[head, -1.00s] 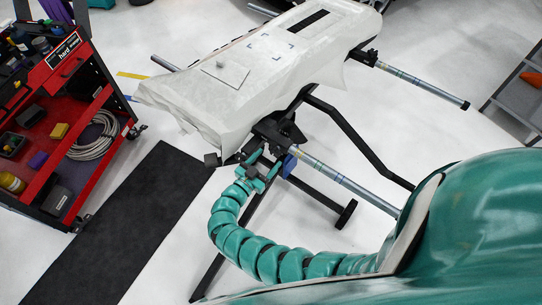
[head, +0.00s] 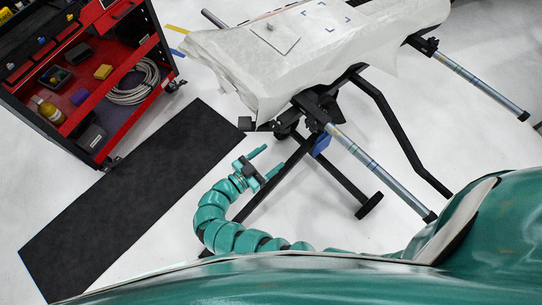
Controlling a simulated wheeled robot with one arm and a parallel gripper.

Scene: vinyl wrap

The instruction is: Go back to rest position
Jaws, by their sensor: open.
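My gripper (head: 268,168) is teal, at the end of my curved segmented arm, in the lower middle of the head view. Its two fingers are spread apart and nothing shows between them. It is over the floor in front of the draped work stand, near a dark stand leg. The white-covered work table (head: 235,85) is above and behind it, with a small square sheet (head: 276,38) and blue corner marks on top. A clear gap shows between my gripper and the table cover in the picture.
A red tool cart (head: 105,95) with a coiled cable stands at the upper left. A black mat (head: 130,190) lies on the floor. Metal bars (head: 375,170) and dark legs (head: 400,130) stick out from the stand.

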